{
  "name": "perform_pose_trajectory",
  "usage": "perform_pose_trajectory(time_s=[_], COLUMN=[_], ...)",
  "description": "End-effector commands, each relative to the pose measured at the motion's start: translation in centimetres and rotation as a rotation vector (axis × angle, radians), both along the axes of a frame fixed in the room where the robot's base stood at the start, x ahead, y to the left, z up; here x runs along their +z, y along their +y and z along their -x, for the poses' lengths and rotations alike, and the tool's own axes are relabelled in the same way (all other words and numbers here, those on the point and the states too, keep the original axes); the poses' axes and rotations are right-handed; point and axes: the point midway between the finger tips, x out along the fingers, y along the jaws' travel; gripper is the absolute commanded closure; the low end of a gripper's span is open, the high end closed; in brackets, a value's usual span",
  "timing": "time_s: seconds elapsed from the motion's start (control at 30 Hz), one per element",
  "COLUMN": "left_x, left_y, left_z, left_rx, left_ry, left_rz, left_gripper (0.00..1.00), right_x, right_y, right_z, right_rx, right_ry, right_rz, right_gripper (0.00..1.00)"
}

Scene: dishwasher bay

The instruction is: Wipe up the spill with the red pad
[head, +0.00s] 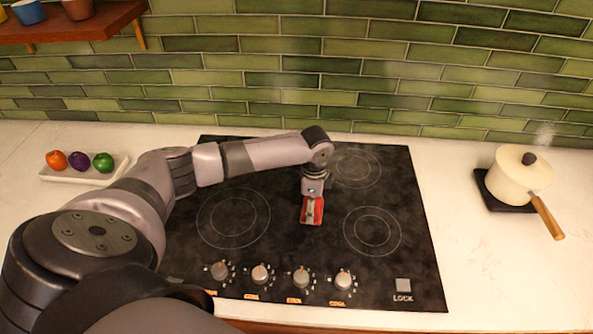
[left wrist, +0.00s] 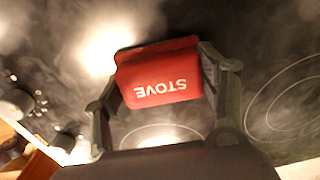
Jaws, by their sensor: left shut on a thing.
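The red pad (head: 305,217) is at my left gripper (head: 312,205), over the middle of the black stovetop (head: 270,160). In the left wrist view the red pad (left wrist: 160,72) carries the word STOVE and sits between the two fingers of my left gripper (left wrist: 160,90), which is shut on it. I cannot tell whether the pad touches the glass. Greyish smears cover the dark glass in both views, but no clearly bounded spill stands out. My right gripper is not in view.
Several knobs (head: 260,274) and a LOCK button (head: 403,286) line the stovetop's front. A steaming cream pot (head: 520,175) with a wooden handle stands on the right counter. A white tray (head: 88,178) of vegetables is at left. A green tiled wall (head: 330,70) closes the back.

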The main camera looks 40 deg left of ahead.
Motion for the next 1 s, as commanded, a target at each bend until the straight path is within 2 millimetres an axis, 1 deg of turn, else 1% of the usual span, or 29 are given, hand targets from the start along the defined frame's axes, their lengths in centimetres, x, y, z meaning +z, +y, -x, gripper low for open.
perform_pose_trajectory(time_s=[0.03,0.13,0.2,0.27,0.43,0.5,0.7,1.0], left_x=[0.2,0.1,0.8,2.3,3.6,3.9,5.8,7.9], left_y=[-0.2,-0.4,-0.4,-0.4,-0.5,-0.4,-0.4,-0.1], left_z=[0.1,0.2,0.2,0.1,0.3,0.1,-0.4,-1.1], left_rx=[0.001,0.003,0.006,0.004,0.007,0.008,0.011,0.015], left_ry=[0.001,0.002,0.004,-0.002,0.002,0.001,-0.001,0.000], left_rz=[0.002,0.002,0.002,0.001,0.001,0.000,0.000,0.001], left_gripper=[0.56,0.56,0.56,0.56,0.56,0.56,0.56,0.56], right_x=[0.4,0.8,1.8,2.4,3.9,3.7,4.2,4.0], right_y=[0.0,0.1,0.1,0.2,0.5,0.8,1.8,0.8], right_z=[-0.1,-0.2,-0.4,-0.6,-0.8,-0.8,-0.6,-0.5], right_rx=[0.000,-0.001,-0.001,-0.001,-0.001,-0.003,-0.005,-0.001], right_ry=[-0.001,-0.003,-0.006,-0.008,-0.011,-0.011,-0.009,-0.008], right_rz=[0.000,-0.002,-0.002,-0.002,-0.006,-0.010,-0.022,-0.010], right_gripper=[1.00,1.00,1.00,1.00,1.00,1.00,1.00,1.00])
